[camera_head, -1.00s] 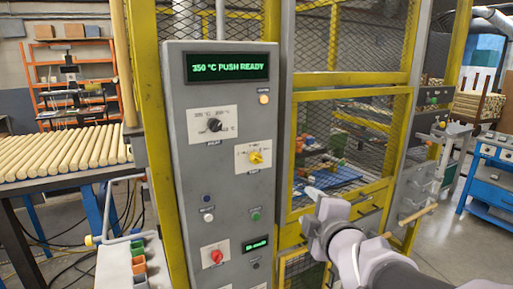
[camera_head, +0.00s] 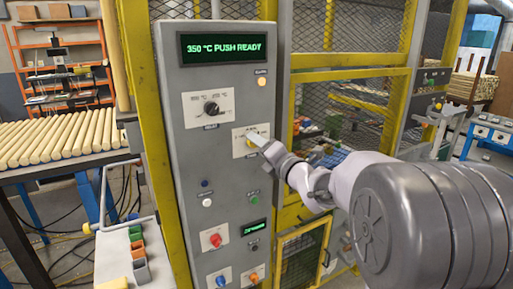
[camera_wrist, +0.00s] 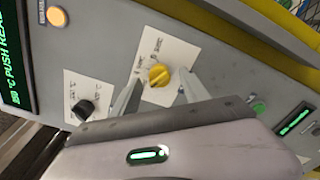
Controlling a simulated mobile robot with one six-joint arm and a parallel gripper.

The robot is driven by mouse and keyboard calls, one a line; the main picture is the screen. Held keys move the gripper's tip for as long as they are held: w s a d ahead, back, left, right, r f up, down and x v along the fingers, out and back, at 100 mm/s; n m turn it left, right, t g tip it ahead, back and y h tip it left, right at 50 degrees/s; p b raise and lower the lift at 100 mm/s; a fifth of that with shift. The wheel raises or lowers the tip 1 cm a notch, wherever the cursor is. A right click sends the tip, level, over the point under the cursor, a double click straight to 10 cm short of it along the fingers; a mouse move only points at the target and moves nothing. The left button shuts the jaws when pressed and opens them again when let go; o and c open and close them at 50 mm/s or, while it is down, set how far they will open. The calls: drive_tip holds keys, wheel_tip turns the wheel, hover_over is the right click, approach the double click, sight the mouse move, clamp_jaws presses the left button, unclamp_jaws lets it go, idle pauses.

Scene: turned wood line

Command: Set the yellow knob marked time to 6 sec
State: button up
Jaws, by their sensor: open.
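The yellow knob (camera_wrist: 159,75) sits on a white label plate (camera_wrist: 170,50) on the grey control panel (camera_head: 172,140). In the wrist view it shows between and just beyond the open fingers of my gripper (camera_wrist: 157,92), with nothing held. The scale print around the knob is too small to read.
A black knob (camera_head: 211,108) is above left of the yellow one. A display (camera_head: 225,48) reads "350 °C PUSH READY". A yellow mesh guard frame (camera_head: 345,72) stands at the right.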

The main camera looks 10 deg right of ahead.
drive_tip(key=shift+w+a, duration=0.2)
drive_tip(key=shift+w, duration=0.3)
clamp_jaws()
drive_tip(key=m+p, duration=0.2)
drive_tip(key=m, duration=2.1)
drive_tip(key=shift+m, duration=0.6)
